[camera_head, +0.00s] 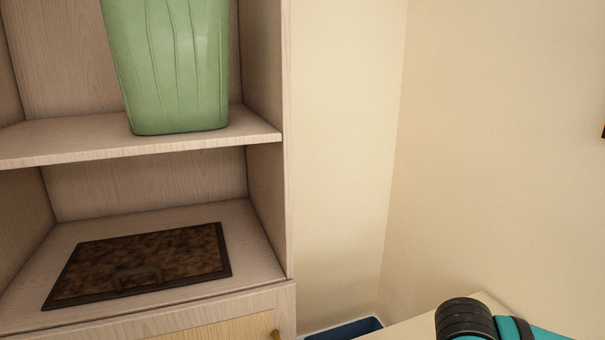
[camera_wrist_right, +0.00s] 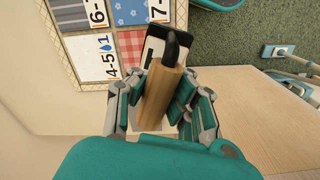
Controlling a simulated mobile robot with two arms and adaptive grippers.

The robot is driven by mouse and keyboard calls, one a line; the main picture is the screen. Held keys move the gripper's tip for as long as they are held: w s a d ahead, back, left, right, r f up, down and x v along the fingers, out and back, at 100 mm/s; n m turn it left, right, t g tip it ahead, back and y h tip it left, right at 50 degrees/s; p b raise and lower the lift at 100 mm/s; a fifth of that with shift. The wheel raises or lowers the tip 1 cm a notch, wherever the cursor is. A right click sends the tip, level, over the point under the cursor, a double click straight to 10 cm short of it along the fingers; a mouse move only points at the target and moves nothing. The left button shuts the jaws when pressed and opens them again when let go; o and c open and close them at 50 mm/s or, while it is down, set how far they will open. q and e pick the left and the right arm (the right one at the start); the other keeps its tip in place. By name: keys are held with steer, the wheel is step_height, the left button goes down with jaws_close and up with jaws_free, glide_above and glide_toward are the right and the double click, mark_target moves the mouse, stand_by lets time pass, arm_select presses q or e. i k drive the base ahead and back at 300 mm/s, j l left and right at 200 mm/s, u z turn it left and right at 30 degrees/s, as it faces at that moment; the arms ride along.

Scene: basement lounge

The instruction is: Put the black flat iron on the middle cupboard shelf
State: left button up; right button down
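In the right wrist view a flat iron's tan wooden handle (camera_wrist_right: 163,100) sits between the fingers of my right gripper (camera_wrist_right: 163,95). The fingers press on the handle from both sides. A black curved post (camera_wrist_right: 172,45) and part of a black body show beyond the handle; the rest is hidden. In the head view the cupboard shelf (camera_head: 60,140) at mid-height carries a green bin at its right part, and its left part is bare. My right gripper is outside the head view; only a teal and black arm part shows at the bottom right. My left gripper is in neither view.
A dark brown hatch-like panel with a handle (camera_head: 145,262) lies on the lower shelf (camera_head: 245,225). The green bin (camera_head: 175,70) takes up room above. Bare walls stand right of the cupboard. The wrist view shows a patterned mat (camera_wrist_right: 98,50), green carpet (camera_wrist_right: 240,35) and a wooden surface (camera_wrist_right: 270,125).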

mark_target(246, 262)
steer(key=i+z, duration=0.1)
steer(key=z, duration=0.35)
steer(key=i+z, duration=0.1)
steer(key=z, duration=0.35)
steer(key=i+z, duration=0.1)
steer(key=z, duration=0.8)
steer(key=i+j, duration=0.05)
steer(key=j, duration=0.05)
